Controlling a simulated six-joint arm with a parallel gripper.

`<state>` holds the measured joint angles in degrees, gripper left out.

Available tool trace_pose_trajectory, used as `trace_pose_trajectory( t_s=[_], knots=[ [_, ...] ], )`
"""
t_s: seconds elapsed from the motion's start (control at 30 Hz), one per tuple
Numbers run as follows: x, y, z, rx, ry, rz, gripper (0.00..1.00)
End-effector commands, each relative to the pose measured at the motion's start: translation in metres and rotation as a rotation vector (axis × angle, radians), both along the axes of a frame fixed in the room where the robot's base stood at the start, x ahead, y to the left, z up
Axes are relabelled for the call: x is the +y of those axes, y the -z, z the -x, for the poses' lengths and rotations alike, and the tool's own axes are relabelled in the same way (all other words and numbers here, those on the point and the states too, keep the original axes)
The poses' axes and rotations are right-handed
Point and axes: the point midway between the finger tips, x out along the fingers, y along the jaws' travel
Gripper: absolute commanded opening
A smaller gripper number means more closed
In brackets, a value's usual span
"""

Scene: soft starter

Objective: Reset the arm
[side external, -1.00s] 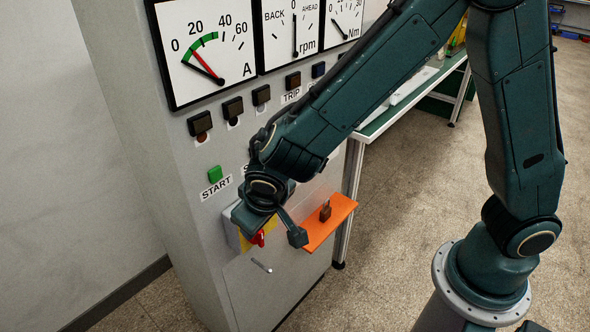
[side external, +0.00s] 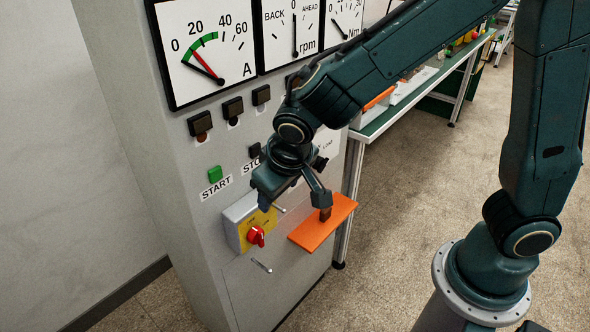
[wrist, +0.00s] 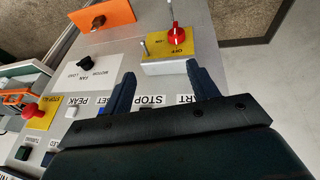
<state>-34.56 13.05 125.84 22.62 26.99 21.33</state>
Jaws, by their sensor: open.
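My gripper (side external: 293,205) is open and empty, held in front of the grey cabinet, up and to the right of the red rotary switch (side external: 256,236). The switch sits on a yellow plate on a grey box. In the wrist view my gripper's two fingers (wrist: 161,76) are apart with nothing between them, and the red switch (wrist: 176,35) shows beyond the fingertips. A brown padlock-like piece (side external: 325,214) stands on the orange shelf (side external: 308,236), partly behind one finger in the side view. The piece also shows in the wrist view (wrist: 97,22).
The cabinet (side external: 185,230) carries a green START button (side external: 214,174), a STOP button, a row of dark lamps and dial gauges (side external: 206,50). A workbench (side external: 420,100) stands behind at the right. The floor in front is clear.

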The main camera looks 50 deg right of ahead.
Motion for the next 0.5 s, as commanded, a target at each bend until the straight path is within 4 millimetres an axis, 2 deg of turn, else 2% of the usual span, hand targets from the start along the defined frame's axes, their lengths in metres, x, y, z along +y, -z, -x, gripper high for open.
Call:
trace_pose_trajectory(
  t_s=[0.03,0.2,0.5],
  knots=[
    [-0.010,-0.011,0.003,-0.003,0.009,-0.017,0.59],
    [-0.036,-0.039,0.018,-0.001,0.021,-0.061,0.59],
    [-0.078,-0.081,0.054,-0.015,0.025,-0.125,0.59]
  ],
)
